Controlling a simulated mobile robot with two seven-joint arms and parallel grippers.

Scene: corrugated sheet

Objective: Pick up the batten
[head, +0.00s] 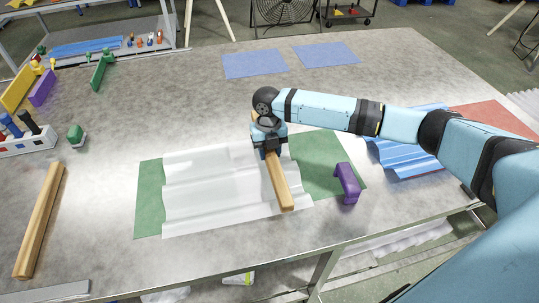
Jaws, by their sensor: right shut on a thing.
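A wooden batten (279,186) lies lengthwise toward me across the right part of a clear corrugated sheet (212,184). My right gripper (268,150) comes down over the batten from above and is shut on it near its middle. The far end of the batten is partly hidden by my right wrist. Whether the batten touches the sheet cannot be told. A second wooden batten (39,220) lies on the table at the left. My left gripper is not in view.
A green mat (318,160) lies under the clear sheet. A purple bracket-shaped block (347,184) stands to its right. A blue corrugated sheet (408,157) lies under my right arm. A tool holder (30,143) stands at the left edge.

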